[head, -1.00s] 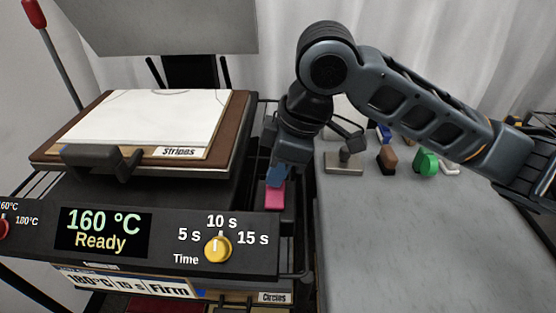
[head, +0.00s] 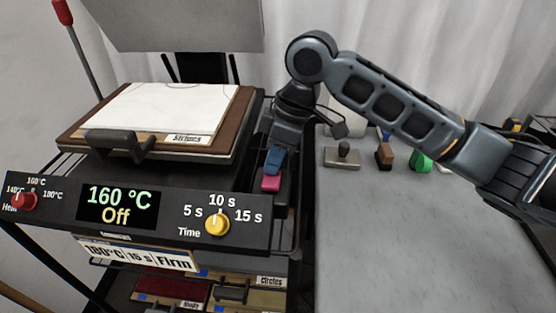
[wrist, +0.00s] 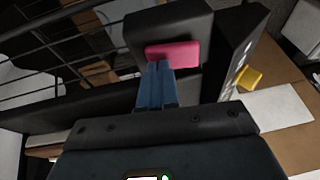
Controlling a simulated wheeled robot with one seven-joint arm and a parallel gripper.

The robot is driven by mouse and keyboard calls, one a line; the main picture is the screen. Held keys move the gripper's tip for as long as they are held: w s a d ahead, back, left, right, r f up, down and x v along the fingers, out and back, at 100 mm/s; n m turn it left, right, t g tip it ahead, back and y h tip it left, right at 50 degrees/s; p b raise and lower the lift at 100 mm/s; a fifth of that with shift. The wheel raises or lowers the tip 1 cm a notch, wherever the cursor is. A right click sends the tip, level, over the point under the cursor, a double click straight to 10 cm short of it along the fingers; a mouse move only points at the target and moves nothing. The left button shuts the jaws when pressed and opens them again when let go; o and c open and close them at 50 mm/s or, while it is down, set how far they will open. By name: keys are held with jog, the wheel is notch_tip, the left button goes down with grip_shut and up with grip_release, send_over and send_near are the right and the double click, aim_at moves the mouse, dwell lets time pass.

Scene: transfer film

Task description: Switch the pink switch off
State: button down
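The pink switch (head: 271,183) sits on a dark housing at the right side of the heat press, behind the control panel. In the wrist view the pink switch (wrist: 172,54) lies just beyond my fingertips. My gripper (head: 274,162) points down at the switch, its blue fingers pressed together with nothing visible between them. The fingers (wrist: 156,72) overlap the switch's lower edge in the wrist view; I cannot tell whether they touch it. The panel display (head: 116,204) reads "160 °C Off".
The yellow time knob (head: 217,224) and red heat knob (head: 23,201) are on the panel. A platen with a white sheet (head: 165,108) is to the left. A grey table (head: 400,235) at right is mostly clear, with several small objects at its back.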

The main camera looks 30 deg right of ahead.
jog(key=shift+s+a+r+p, duration=0.25)
jog(key=shift+s+a+p, duration=0.2)
jog(key=shift+s, duration=0.3)
